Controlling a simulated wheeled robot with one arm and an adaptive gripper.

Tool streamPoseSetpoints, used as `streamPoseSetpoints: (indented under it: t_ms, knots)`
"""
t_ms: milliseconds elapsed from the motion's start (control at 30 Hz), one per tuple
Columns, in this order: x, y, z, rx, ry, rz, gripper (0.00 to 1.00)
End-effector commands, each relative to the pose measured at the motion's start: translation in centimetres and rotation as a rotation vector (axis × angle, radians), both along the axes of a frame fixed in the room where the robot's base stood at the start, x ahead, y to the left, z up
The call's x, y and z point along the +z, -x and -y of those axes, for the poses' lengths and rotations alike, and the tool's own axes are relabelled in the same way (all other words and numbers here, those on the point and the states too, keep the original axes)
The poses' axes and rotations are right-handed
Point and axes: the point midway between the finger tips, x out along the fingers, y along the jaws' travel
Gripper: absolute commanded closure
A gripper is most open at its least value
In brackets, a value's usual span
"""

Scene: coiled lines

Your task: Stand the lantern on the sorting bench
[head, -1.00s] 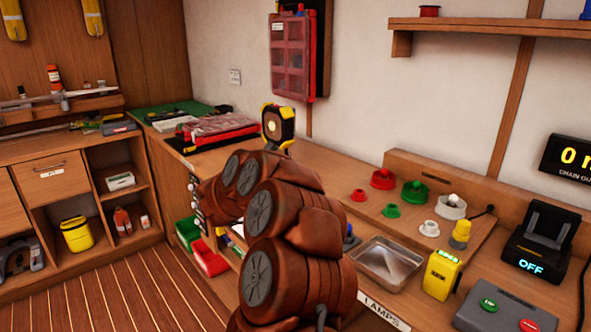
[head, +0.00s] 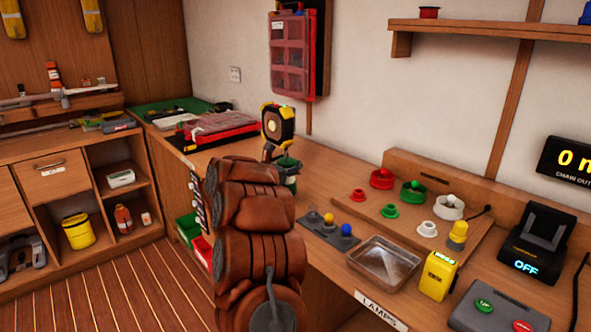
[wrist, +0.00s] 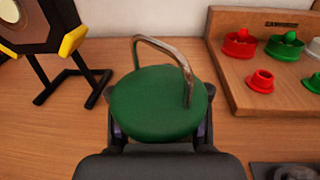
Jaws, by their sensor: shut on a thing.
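The lantern (wrist: 155,103) has a round green top and a thin metal bail handle in the wrist view. My gripper (wrist: 160,138) is shut on it, with a dark finger at each side below the green top. In the head view the lantern (head: 289,166) shows partly behind my arm, upright over the wooden bench (head: 340,180). My arm and the green top hide its lower part, so I cannot tell whether its base touches the bench.
A yellow-black lamp on a stand (head: 278,125) is close behind the lantern. A board with red, green and white fittings (head: 440,205) is to the right. A strip with coloured knobs (head: 328,228) and a metal tray (head: 381,264) lie nearer. Bare bench lies between lamp and board.

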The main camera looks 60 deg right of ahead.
Motion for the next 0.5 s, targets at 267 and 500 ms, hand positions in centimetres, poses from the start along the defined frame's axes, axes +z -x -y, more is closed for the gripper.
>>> streamPoseSetpoints:
  t_ms: [267,500]
  knots:
    - [-1.8,0.1,0.0,-0.001,0.002,0.003,1.00]
    - [-1.8,0.1,0.0,-0.001,0.003,0.002,1.00]
